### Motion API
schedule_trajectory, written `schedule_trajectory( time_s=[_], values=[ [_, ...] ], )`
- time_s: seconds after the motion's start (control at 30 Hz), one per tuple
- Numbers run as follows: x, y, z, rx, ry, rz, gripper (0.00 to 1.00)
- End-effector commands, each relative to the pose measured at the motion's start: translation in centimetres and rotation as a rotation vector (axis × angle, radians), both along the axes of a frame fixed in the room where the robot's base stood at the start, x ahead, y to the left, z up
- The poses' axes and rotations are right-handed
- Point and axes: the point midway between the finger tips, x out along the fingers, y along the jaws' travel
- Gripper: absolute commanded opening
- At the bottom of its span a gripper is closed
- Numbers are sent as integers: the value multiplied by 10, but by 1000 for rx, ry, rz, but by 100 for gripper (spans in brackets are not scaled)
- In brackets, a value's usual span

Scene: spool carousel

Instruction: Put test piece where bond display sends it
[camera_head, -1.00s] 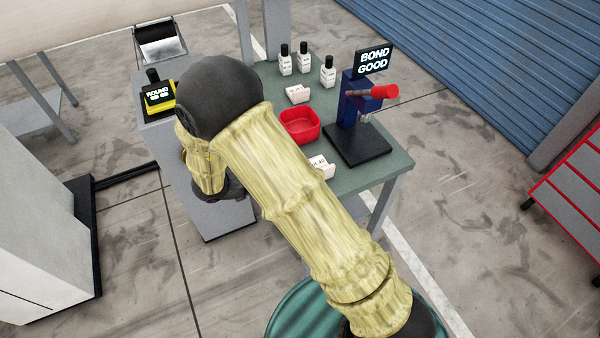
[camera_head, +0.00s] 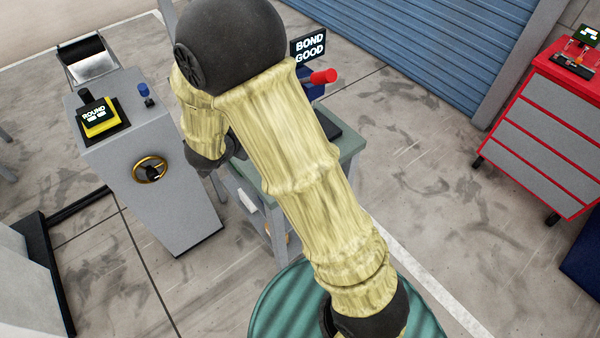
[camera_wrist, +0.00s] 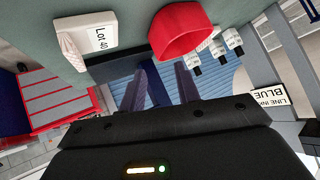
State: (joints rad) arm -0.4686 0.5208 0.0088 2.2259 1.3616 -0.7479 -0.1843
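The bond display (camera_head: 309,48) reads "BOND GOOD" in the head view, above the blue press with a red handle (camera_head: 323,77), partly hidden by my arm. In the wrist view, my gripper (camera_wrist: 160,88) has its two dark fingers apart, with no piece clearly between them. It is hidden behind my arm in the head view. I cannot pick out the test piece for certain.
A grey console (camera_head: 150,205) at left carries a yellow "ROUND" device (camera_head: 97,117), a blue-topped lever (camera_head: 144,93) and a handwheel (camera_head: 150,168). A red drawer cabinet (camera_head: 545,125) stands right. White bottles (camera_wrist: 217,48) and a "LINE INK BLUE" sign (camera_wrist: 271,102) show in the wrist view. Floor between table and cabinet is clear.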

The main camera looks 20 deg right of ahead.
Motion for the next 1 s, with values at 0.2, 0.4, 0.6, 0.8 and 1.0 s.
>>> schedule_trajectory(
  time_s=[0.2,0.4,0.6,0.8,1.0],
  values=[
    [-10,-7,23,106,88,292,32],
    [-56,-23,32,128,251,529,32],
    [-128,-57,33,79,485,707,32],
    [-183,-89,33,17,673,783,32],
    [-190,-93,32,7,701,792,32]
  ],
)
